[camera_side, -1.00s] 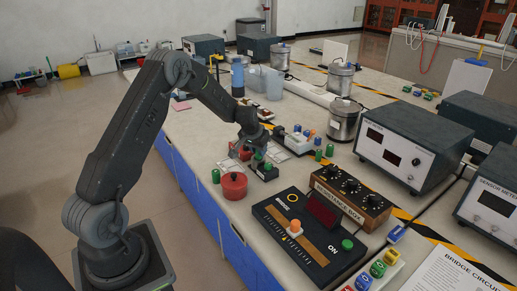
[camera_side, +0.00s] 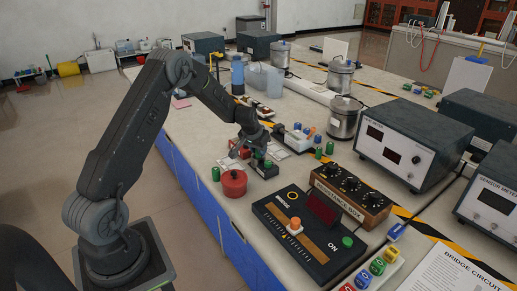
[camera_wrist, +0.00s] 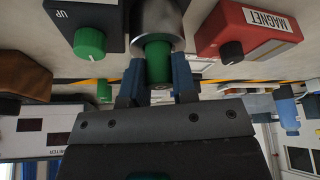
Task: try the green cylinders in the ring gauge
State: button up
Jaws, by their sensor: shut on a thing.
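In the wrist view my gripper (camera_wrist: 158,84) is shut on a green cylinder (camera_wrist: 158,62). The cylinder's far end meets the shiny metal ring gauge (camera_wrist: 152,18); how deep it sits in the bore cannot be told. In the side view my gripper (camera_side: 254,151) is low over the bench, hiding the gauge. Another green cylinder (camera_side: 216,174) stands left of the red pot. Two more green cylinders, one nearer (camera_side: 318,154) and one farther (camera_side: 329,148), stand upright by the steel pot.
A black box with a green knob (camera_wrist: 90,40) and a red MAGNET box (camera_wrist: 245,30) flank the gripper closely. A red lidded pot (camera_side: 233,184), the bridge panel (camera_side: 300,235) and the steel pot (camera_side: 344,122) stand around it.

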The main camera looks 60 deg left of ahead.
jog(key=o, duration=1)
jog(key=shift+f, duration=0.1)
jog(key=o, duration=0.3)
jog(key=shift+r, duration=4.05)
